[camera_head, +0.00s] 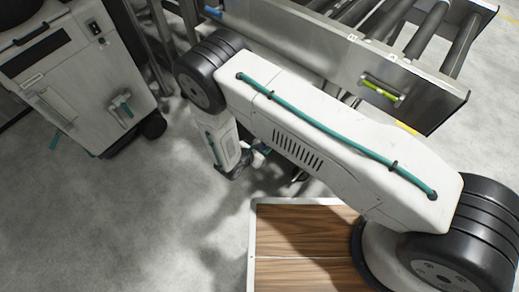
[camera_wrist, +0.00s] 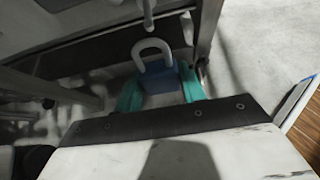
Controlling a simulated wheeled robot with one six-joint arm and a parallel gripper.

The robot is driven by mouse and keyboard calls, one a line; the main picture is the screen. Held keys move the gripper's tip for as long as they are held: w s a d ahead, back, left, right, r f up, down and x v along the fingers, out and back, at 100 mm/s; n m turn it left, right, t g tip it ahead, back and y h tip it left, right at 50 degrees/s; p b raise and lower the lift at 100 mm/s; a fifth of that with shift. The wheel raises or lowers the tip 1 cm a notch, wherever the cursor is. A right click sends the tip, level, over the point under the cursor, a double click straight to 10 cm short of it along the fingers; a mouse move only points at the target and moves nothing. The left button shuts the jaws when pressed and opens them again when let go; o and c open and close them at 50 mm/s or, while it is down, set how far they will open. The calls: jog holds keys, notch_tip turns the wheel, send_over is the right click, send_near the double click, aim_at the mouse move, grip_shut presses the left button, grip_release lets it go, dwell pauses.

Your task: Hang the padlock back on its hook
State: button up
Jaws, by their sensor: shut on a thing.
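In the wrist view, the padlock (camera_wrist: 158,81) has a blue body and a pale, rounded shackle. My gripper (camera_wrist: 162,88) is shut on the padlock's body, with one teal finger on each side. The shackle stands free above the fingers, pointing away from the wrist. A pale rod (camera_wrist: 148,14) hangs down just beyond the shackle, apart from it in the picture; I cannot tell whether it is the hook. In the head view my arm hides most of the gripper and the padlock.
A metal roller conveyor (camera_head: 335,48) with a yellow-green level-like part (camera_head: 380,88) is at upper right. A white machine (camera_head: 75,75) with a teal handle stands at left. Metal legs and bars surround the padlock in the wrist view. Open grey floor (camera_head: 150,215) lies at lower left.

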jog(key=w+d+f, duration=0.1)
jog(key=w+d, duration=0.3)
jog(key=w, duration=0.1)
jog(key=shift+w+f, duration=0.15)
jog(key=shift+f, duration=0.1)
dwell(0.7)
jog(key=shift+d, duration=0.1)
dwell(0.4)
jog(key=o, duration=1.1)
jog(key=v, duration=1.2)
jog(key=shift+f, duration=0.1)
